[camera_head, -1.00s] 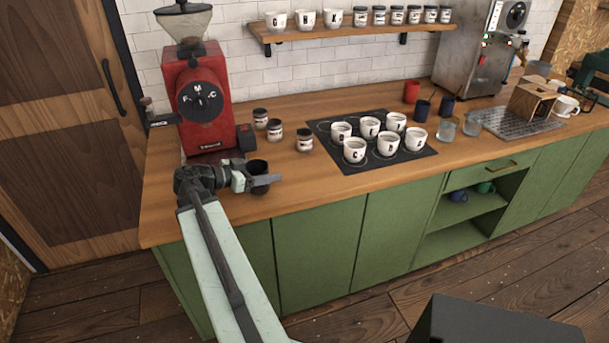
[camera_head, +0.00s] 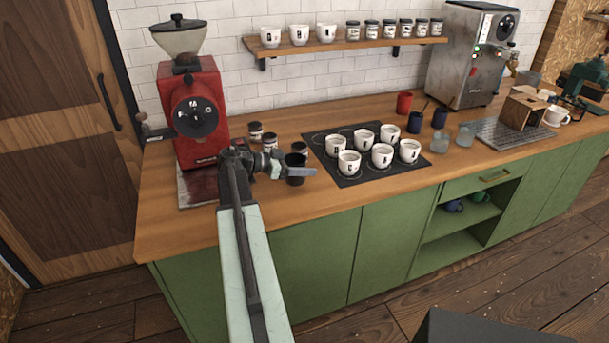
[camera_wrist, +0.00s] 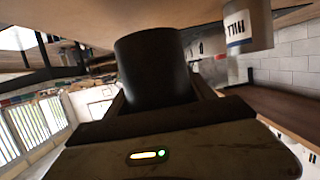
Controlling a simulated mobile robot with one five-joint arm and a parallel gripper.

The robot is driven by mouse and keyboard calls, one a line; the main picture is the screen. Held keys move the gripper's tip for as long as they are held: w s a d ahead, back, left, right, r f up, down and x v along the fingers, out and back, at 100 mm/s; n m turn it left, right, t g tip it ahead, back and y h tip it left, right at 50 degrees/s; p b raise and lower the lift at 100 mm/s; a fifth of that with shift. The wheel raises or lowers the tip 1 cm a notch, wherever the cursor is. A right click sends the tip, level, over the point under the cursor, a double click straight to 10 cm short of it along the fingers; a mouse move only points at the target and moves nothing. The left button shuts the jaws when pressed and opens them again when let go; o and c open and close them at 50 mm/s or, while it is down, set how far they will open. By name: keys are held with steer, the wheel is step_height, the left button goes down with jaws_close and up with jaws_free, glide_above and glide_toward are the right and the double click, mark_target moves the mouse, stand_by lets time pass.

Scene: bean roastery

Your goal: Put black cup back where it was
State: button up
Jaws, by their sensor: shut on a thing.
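The black cup (camera_head: 295,176) is between the jaws of my gripper (camera_head: 292,171), over the counter to the right of the red grinder. The cup also fills the middle of the wrist view (camera_wrist: 155,65), with a jaw on each side. My gripper is shut on it. I cannot tell whether the cup's base touches the counter. My gripper covers part of the cup in the head view.
Small labelled jars (camera_head: 255,131) stand close behind the cup. A black mat (camera_head: 345,178) with several white cups is to the right. The red grinder (camera_head: 195,110) stands left. A red cup (camera_head: 404,103) and dark cups (camera_head: 415,122) stand further right. The counter's front strip is clear.

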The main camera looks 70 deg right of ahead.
steer(key=shift+s+d, duration=0.1)
steer(key=shift+d, duration=0.1)
steer(key=shift+s+d+f, duration=0.1)
steer(key=shift+s+d, duration=0.1)
steer(key=shift+d, duration=0.4)
step_height(320, 180, down, 4)
steer(key=b, duration=0.4)
steer(key=shift+a, duration=0.15)
steer(key=o, duration=1.6)
steer(key=shift+o, duration=0.2)
steer(key=shift+r, duration=0.3)
steer(key=shift+w+a+r+p, duration=0.15)
steer(key=shift+w+r+p, duration=0.1)
steer(key=shift+p, duration=0.15)
steer(key=p+v, duration=0.3)
steer(key=v, duration=0.8)
steer(key=shift+w+a+f, duration=0.1)
steer(key=shift+w+a, duration=0.05)
steer(key=shift+a, duration=0.05)
